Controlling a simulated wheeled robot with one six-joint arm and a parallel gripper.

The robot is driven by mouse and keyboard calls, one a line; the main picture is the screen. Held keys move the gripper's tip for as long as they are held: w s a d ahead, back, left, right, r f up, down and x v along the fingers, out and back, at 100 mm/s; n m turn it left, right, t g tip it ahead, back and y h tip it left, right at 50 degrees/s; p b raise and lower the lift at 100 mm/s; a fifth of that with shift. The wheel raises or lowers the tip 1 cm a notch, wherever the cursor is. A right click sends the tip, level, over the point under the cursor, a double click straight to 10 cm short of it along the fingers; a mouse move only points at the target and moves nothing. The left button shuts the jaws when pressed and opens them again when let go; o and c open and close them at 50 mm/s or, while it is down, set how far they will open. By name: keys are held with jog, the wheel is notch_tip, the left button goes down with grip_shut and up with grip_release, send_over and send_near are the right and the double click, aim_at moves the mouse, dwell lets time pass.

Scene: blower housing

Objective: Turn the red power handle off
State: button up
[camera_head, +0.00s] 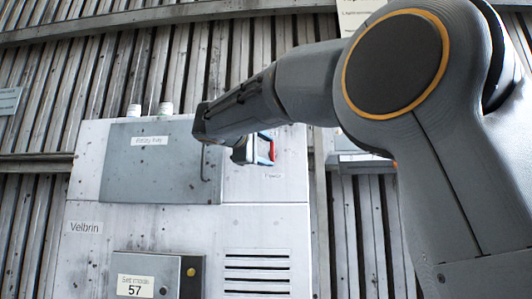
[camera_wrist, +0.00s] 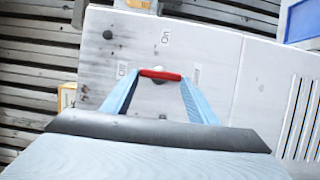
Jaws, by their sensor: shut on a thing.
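The red power handle (camera_wrist: 160,74) shows in the wrist view as a short red bar between the blue fingertips of my gripper (camera_wrist: 160,79). My gripper is shut on it, one finger at each end. In the head view, the red handle (camera_head: 272,149) is a small red piece at the upper right of the pale cabinet, partly covered by my gripper (camera_head: 265,148). A "Power" label sits just below it there.
The pale cabinet (camera_head: 255,218) carries a grey "Relay bay" door (camera_head: 150,185) left of the handle. Below are a small box marked 57 (camera_head: 140,287) and a slotted vent (camera_head: 256,272). A corrugated wall (camera_head: 50,95) stands behind. My arm fills the right side.

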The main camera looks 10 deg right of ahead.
dwell(0.3)
jog(key=o, duration=1)
jog(key=shift+o, duration=0.2)
jog(key=b+v, duration=0.1)
jog(key=v, duration=0.7)
jog(key=shift+b, duration=0.4)
jog(key=shift+w+f, duration=0.15)
